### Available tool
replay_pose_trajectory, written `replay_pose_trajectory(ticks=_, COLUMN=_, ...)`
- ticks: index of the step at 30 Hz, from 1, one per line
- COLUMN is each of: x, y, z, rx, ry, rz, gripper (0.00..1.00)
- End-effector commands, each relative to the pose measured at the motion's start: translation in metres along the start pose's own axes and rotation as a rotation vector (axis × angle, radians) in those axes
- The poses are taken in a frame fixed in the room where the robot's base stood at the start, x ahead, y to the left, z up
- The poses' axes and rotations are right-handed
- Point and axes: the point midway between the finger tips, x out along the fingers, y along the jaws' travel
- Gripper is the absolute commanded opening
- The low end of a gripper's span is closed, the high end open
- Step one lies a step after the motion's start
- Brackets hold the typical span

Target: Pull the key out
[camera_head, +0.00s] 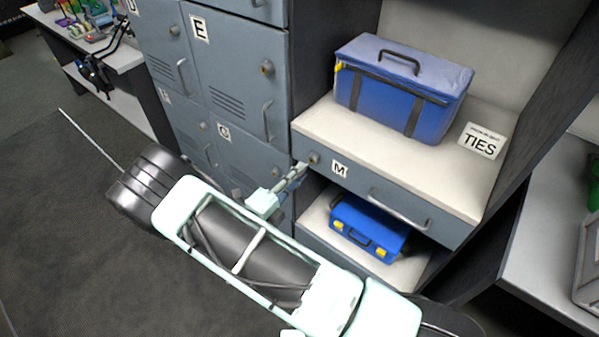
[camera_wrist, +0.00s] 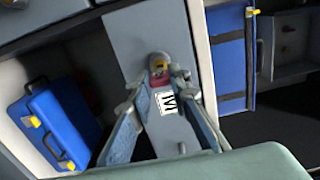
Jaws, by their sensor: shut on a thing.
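The drawer marked M (camera_head: 360,184) has a round lock (camera_head: 314,158) near its left end. In the wrist view the brassy lock (camera_wrist: 160,62) sits on the grey drawer front (camera_wrist: 130,35). A small reddish piece, seemingly the key (camera_wrist: 158,79), shows just below the lock, between my fingertips. My gripper (camera_head: 302,169) reaches the drawer front at the lock, and its fingers also show in the wrist view (camera_wrist: 158,86). They are shut on the key. In the head view the key is hidden by the fingers. I cannot tell how deep the key sits in the lock.
A blue bag (camera_head: 400,110) stands on the shelf above the drawer, beside a TIES sign (camera_head: 481,141). A blue case (camera_head: 368,228) lies on the shelf below. The drawer handle (camera_head: 398,210) sticks out right of the lock. Grey lockers (camera_head: 238,75) stand left. Open floor (camera_head: 60,230) lies at left.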

Motion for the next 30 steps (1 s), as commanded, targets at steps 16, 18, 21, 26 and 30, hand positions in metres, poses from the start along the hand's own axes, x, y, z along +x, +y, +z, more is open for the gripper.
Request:
replay_pose_trajectory(ticks=16, x=-0.015, y=0.000, z=0.001, rx=0.000, ry=-0.002, rz=0.000, gripper=0.00)
replay_pose_trajectory(ticks=18, x=-0.021, y=0.000, z=0.000, rx=0.000, ry=-0.001, rz=0.000, gripper=0.00)
replay_pose_trajectory(ticks=21, x=-0.029, y=0.000, z=0.001, rx=0.000, ry=-0.001, rz=0.000, gripper=0.00)
replay_pose_trajectory(ticks=26, x=-0.042, y=0.000, z=0.001, rx=0.000, ry=-0.001, rz=0.000, gripper=0.00)
replay_pose_trajectory(ticks=30, x=-0.053, y=0.000, z=0.001, rx=0.001, ry=-0.002, rz=0.000, gripper=0.00)
